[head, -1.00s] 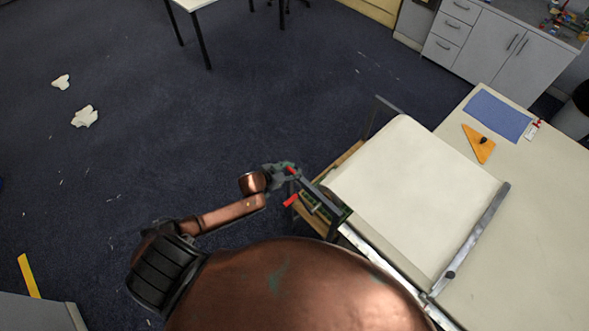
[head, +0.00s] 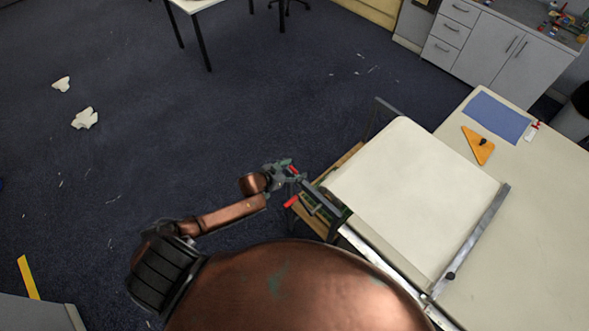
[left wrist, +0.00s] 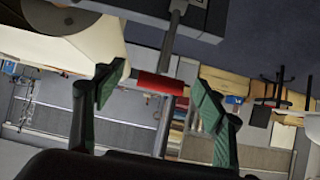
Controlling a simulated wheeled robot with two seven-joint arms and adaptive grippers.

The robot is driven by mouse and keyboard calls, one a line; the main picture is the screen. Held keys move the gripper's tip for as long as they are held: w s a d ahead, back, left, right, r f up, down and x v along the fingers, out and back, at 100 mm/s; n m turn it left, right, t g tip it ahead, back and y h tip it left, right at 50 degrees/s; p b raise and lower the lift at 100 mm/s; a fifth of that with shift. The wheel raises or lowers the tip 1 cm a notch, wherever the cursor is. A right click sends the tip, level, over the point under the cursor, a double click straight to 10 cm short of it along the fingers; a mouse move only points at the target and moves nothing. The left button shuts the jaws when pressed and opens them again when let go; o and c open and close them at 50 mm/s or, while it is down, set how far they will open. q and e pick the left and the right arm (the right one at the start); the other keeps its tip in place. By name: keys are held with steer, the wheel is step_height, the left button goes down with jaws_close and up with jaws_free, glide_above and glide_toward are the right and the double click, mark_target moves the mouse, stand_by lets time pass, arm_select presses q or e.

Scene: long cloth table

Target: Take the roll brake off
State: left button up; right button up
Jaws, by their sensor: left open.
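The roll brake shows as a lever with a red grip (left wrist: 160,84) in the left wrist view, on a grey metal rod that comes down from a dark bracket (left wrist: 150,12). My left gripper (left wrist: 150,95) is open, with its two green fingers on either side of the red grip. I see a gap between each finger and the grip. In the head view my left gripper (head: 287,172) is at the end of the roll stand by the table, with red showing at its fingers. The cloth roll (head: 345,185) hangs at the table's end. My right gripper is not in view.
Cream cloth (head: 420,195) lies over the table, with a metal cutting rail (head: 475,240) across it. An orange triangle (head: 478,145) and a blue sheet (head: 497,116) lie farther back.

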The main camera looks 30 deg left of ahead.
arm_select(q)
steer(key=shift+s, duration=0.1)
steer(key=shift+s, duration=0.15)
steer(key=v, duration=1.1)
steer(key=shift+r, duration=0.4)
steer(key=shift+s+a, duration=0.15)
steer(key=s+a+f+n+g+y+b, duration=0.1)
steer(key=s+a+f+b, duration=0.25)
steer(key=f, duration=0.85)
steer(key=s+a+f+g+y+b, duration=0.15)
steer(key=s+a+f, duration=0.3)
steer(key=f, duration=0.65)
steer(key=s+a+f+n+g+y+b, duration=0.1)
steer(key=s+a+f+y+b, duration=0.2)
steer(key=f, duration=0.9)
steer(key=s+d+f+g+b, duration=0.2)
steer(key=s+d+f, duration=0.2)
steer(key=s+f, duration=0.5)
steer(key=s+d+f+g+h+b, duration=0.1)
steer(key=s+d+f+g+b, duration=0.1)
steer(key=s+f, duration=0.7)
steer(key=s+d+f+g+b, duration=0.2)
steer(key=s+d+f+b, duration=0.2)
steer(key=s+f, duration=0.5)
steer(key=s+d, duration=0.2)
steer(key=s, duration=0.6)
steer(key=shift+s+d+f+n, duration=0.2)
steer(key=shift+s+d+n, duration=0.05)
steer(key=shift+s+n, duration=0.05)
